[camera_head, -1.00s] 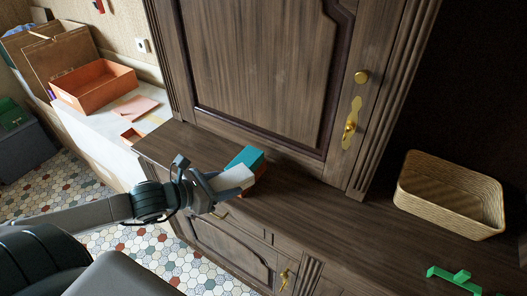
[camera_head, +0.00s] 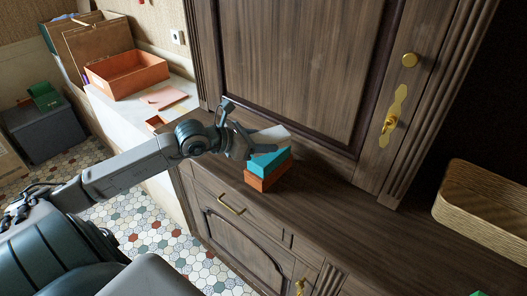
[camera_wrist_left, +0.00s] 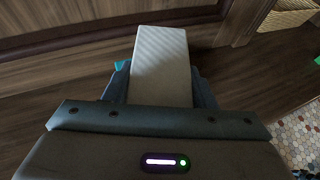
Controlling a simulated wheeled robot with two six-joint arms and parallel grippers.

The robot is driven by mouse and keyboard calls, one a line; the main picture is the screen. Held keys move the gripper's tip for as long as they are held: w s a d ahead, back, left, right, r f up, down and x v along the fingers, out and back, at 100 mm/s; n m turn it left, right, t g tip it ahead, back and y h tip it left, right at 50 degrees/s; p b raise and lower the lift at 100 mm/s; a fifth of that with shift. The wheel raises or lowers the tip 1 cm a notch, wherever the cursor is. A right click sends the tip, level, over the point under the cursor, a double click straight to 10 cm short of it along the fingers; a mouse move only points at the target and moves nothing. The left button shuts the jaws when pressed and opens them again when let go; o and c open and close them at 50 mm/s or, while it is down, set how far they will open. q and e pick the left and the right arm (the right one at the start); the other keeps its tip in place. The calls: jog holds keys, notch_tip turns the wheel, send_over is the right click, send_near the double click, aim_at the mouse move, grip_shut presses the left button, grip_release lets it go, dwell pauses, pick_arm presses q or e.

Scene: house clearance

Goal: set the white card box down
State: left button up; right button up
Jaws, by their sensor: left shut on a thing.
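The white card box (camera_head: 272,134) is in my left gripper (camera_head: 252,146), held above or just behind a small stack on the dark wooden cabinet. The stack has a teal box (camera_head: 268,160) on top of an orange box (camera_head: 266,179). I cannot tell whether the white box touches the stack or the cabinet top. In the left wrist view, the white box (camera_wrist_left: 161,65) sticks out between the fingers of my left gripper (camera_wrist_left: 160,88), with a bit of teal at its left. My right gripper is not in view.
The cabinet top (camera_head: 345,205) is bare to the right of the stack, up to a wicker basket (camera_head: 485,205). A cabinet door with brass fittings (camera_head: 390,123) rises behind. An orange tray (camera_head: 127,75) stands on a white surface at the back left.

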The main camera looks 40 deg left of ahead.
pick_arm(q)
jog(key=shift+w+a, duration=0.2)
jog(key=shift+w, duration=0.25)
jog(key=shift+w+a, duration=0.2)
jog(key=shift+w, duration=0.25)
jog(key=shift+f, duration=0.2)
notch_tip(320, 180, down, 3)
jog(key=shift+r+p, duration=0.1)
jog(key=shift+p, duration=0.55)
jog(key=shift+f, duration=0.45)
jog(key=o, duration=1)
jog(key=shift+c, duration=0.2)
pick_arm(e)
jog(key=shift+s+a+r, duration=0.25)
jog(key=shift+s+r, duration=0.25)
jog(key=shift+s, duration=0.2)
pick_arm(q)
jog(key=shift+r, duration=0.25)
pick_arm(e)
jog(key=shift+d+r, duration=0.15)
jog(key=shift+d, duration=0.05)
